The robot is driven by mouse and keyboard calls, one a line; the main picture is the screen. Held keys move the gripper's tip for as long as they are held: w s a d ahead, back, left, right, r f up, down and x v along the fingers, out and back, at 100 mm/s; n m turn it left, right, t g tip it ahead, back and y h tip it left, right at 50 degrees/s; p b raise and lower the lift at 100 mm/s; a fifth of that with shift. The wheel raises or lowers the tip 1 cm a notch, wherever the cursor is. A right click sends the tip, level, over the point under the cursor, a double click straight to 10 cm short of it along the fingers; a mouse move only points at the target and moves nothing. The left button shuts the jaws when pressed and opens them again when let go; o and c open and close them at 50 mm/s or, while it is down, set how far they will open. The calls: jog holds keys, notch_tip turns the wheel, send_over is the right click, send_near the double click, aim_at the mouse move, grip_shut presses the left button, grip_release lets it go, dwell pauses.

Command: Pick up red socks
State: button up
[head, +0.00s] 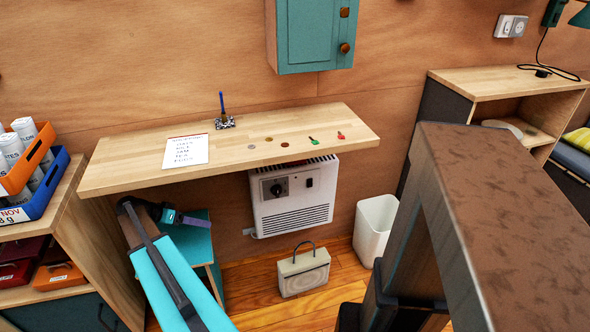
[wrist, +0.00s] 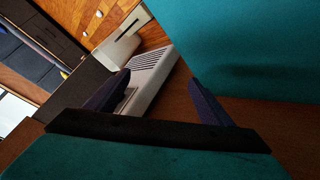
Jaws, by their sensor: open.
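I see no red socks in either view. My gripper (head: 190,219) is under the left part of the wall desk, beside a teal stool (head: 196,243). In the wrist view my gripper (wrist: 163,88) has its two dark fingers spread apart with nothing held between them. A teal panel (wrist: 240,45), which looks like part of the stool, fills the upper right of that view close to the right finger. The white heater (wrist: 152,78) shows beyond the fingers.
The wooden desk (head: 235,150) holds a paper list (head: 186,151), coins and small keys. The heater (head: 292,197) hangs below it. A beige bag-like object (head: 303,272) and a white bin (head: 375,228) stand on the floor. A shelf (head: 72,215) stands left of my arm.

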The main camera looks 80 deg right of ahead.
jog(key=s+d+r+m+g+b, duration=0.1)
jog(key=s+d+r+m+b, duration=0.2)
jog(key=s+d, duration=0.3)
jog(key=s+d+r+m+g+b, duration=0.2)
jog(key=s+d+r+m+b, duration=0.2)
jog(key=d, duration=0.4)
jog(key=s+d+r+m+g+b, duration=0.2)
jog(key=s+d+r+m+b, duration=0.2)
jog(key=s+d, duration=0.3)
jog(key=shift+s+d+r+m, duration=0.1)
jog(key=shift+s+r+m, duration=0.6)
jog(key=shift+r, duration=0.2)
jog(key=shift+s+d+r, duration=0.1)
jog(key=shift+s+r, duration=0.2)
jog(key=shift+r, duration=0.1)
jog(key=shift+s+d+p, duration=0.3)
jog(key=shift+s+d, duration=0.4)
jog(key=shift+s, duration=0.75)
jog(key=shift+s+d+p, duration=0.25)
jog(key=shift+s+d, duration=0.5)
jog(key=shift+s, duration=0.65)
jog(key=shift+s+d+p, duration=0.3)
jog(key=shift+s+d, duration=0.4)
jog(key=shift+s, duration=0.75)
jog(key=shift+s+d, duration=0.2)
jog(key=shift+s, duration=0.25)
jog(key=shift+p+x, duration=0.45)
jog(key=shift+x, duration=1.75)
jog(key=shift+s+r, duration=0.1)
jog(key=shift+r, duration=0.1)
